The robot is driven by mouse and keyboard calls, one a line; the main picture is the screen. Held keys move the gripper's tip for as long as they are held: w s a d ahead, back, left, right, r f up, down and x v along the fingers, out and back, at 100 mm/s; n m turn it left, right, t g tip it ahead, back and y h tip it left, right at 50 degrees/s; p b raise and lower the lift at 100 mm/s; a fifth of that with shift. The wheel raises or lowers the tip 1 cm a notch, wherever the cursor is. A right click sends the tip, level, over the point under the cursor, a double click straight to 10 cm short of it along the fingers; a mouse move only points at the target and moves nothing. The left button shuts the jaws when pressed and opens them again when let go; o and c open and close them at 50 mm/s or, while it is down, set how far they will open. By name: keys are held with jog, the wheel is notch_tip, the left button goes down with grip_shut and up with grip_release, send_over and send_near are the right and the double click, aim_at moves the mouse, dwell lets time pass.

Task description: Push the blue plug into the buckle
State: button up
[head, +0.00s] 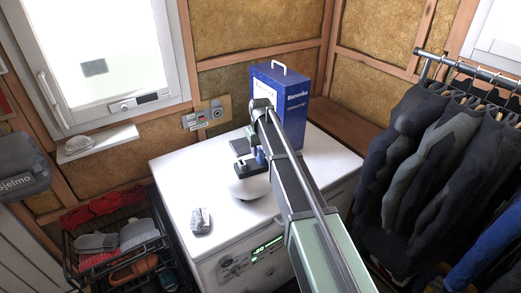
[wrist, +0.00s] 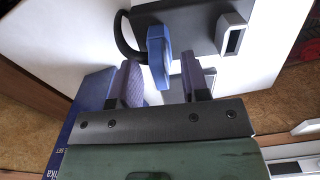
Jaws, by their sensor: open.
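The blue plug (wrist: 158,50) stands out between and just beyond my fingertips in the wrist view, with a dark curved loop beside it. In the head view a small blue part (head: 260,157) shows beside the arm's end, on the white top. My gripper (wrist: 160,70) is open, with one purple-grey finger on each side of the plug; I cannot tell whether either finger touches it. A grey block with a dark rectangular opening (wrist: 232,38), seemingly the buckle, sits on a dark plate (wrist: 180,18) right of the plug. Plug and block are apart. My arm hides part of this area in the head view.
The white appliance (head: 180,175) carries a tall blue box (head: 293,100) behind my gripper and a small grey object (head: 200,220) at front left. Dark clothes (head: 415,135) hang at right. A black rack (head: 110,240) stands at left. The top's left part is mostly clear.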

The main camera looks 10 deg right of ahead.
aim_at(261, 149)
notch_tip(261, 149, up, 11)
jog(key=p, duration=1)
jog(key=shift+p, duration=0.4)
jog(key=shift+f, duration=0.1)
jog(key=s+f+b, duration=0.6)
jog(key=s, duration=0.4)
jog(key=s+f+m+b, duration=0.1)
jog(key=s+f+b, duration=0.5)
jog(key=s, duration=0.5)
jog(key=s+f+m+b, duration=0.1)
jog(key=s+f+b, duration=0.5)
jog(key=s, duration=0.4)
jog(key=shift+s+f+b, duration=0.35)
jog(key=shift+s+b, duration=0.05)
